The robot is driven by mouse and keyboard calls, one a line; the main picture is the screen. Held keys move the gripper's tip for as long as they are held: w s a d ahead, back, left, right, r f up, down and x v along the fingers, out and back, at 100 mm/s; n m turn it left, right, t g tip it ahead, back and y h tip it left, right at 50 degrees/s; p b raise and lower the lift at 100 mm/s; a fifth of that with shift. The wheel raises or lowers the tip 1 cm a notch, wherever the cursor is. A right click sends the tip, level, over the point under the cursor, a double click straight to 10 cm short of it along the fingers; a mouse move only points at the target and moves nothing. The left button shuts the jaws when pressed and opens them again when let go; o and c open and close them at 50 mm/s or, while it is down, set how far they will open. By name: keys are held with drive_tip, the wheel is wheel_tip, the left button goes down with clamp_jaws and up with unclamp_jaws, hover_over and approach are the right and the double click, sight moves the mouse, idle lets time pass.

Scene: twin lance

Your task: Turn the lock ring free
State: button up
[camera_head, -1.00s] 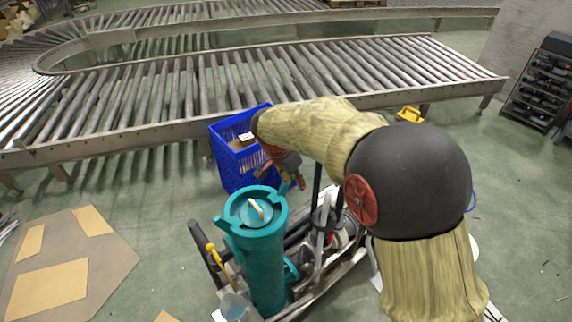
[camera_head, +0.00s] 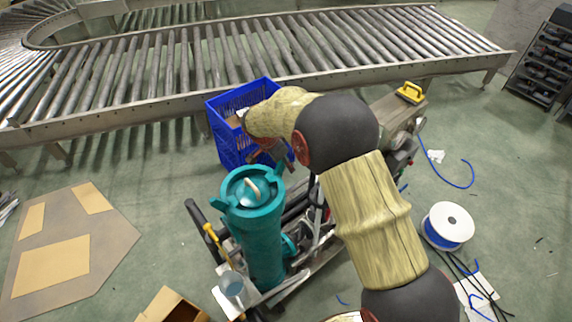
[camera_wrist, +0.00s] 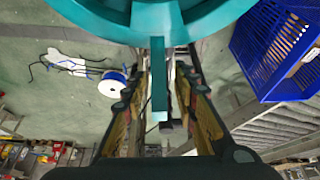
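A teal upright cylinder (camera_head: 262,250) carries a teal lock ring (camera_head: 233,183) at its top, with lugs sticking out and a cream handle (camera_head: 252,191) in the middle. The ring's underside or edge fills the top of the wrist view (camera_wrist: 110,12). A teal lug (camera_wrist: 158,90) reaches down from it between my fingers. My gripper (camera_wrist: 163,72) is open, one finger on each side of the lug, with gaps showing. In the head view my gripper (camera_head: 272,158) is at the ring's far right side, partly hidden by my arm.
A blue crate (camera_head: 228,147) stands just behind the cylinder, close to my gripper. A roller conveyor (camera_head: 180,80) runs across the back. A cart frame (camera_head: 320,268) lies around the cylinder's base. A cable spool (camera_head: 447,226) and loose cables are on the floor at right.

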drive_tip(key=shift+f, duration=0.1)
drive_tip(key=shift+c, duration=1)
clamp_jaws()
